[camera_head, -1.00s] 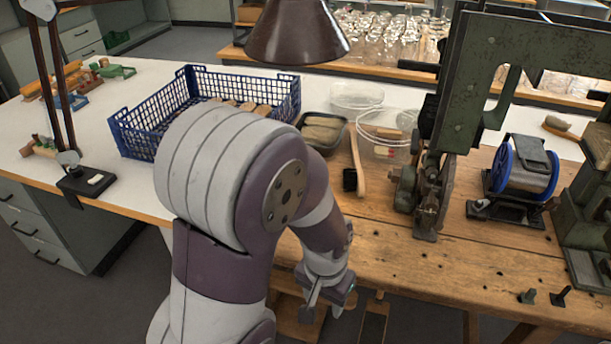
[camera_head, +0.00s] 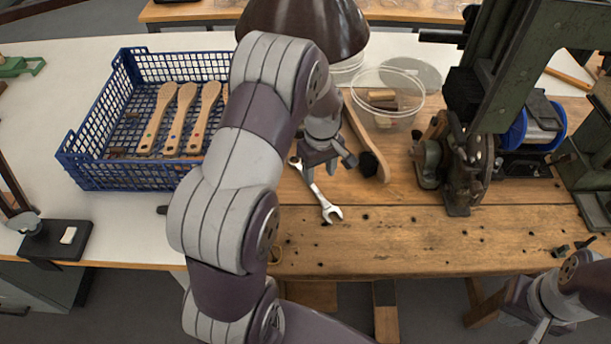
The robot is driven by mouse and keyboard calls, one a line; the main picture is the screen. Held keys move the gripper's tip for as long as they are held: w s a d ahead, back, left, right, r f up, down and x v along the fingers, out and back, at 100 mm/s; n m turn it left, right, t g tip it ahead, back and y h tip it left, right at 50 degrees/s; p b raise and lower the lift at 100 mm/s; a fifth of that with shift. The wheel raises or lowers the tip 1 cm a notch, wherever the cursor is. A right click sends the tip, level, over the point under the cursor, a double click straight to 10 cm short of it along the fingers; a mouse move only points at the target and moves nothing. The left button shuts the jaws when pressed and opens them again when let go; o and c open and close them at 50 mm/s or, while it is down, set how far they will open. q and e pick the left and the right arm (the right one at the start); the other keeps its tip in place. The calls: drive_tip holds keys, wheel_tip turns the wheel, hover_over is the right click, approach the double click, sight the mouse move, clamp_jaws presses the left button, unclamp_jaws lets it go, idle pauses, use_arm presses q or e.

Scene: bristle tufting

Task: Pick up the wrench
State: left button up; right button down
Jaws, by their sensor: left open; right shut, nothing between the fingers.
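A silver wrench (camera_head: 326,203) lies on the wooden bench, its open jaw toward the bench's front edge and its ring end pointing back left. My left gripper (camera_head: 319,172) is open right over the wrench's upper part, with fingers pointing down. My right gripper (camera_head: 541,330) is shut and empty at the bottom right, in front of the bench edge and partly cut off by the frame.
A blue crate (camera_head: 72,140) with wooden brush handles stands left. A black-bristled brush (camera_head: 372,150) lies just right of my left gripper, near a clear round container (camera_head: 415,100). A green machine (camera_head: 500,70) stands further right.

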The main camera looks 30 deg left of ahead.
sight(320, 195)
use_arm(q)
drive_tip(key=shift+s+d+f, duration=0.1)
drive_tip(key=shift+d+f, duration=0.5)
drive_tip(key=shift+d, duration=0.05)
drive_tip(key=f, duration=0.5)
drive_tip(key=shift+s+a+f, duration=0.2)
drive_tip(key=shift+a+f, duration=0.05)
drive_tip(key=shift+f, duration=0.15)
drive_tip(key=shift+d+f, duration=0.1)
drive_tip(key=shift+f, duration=0.05)
clamp_jaws()
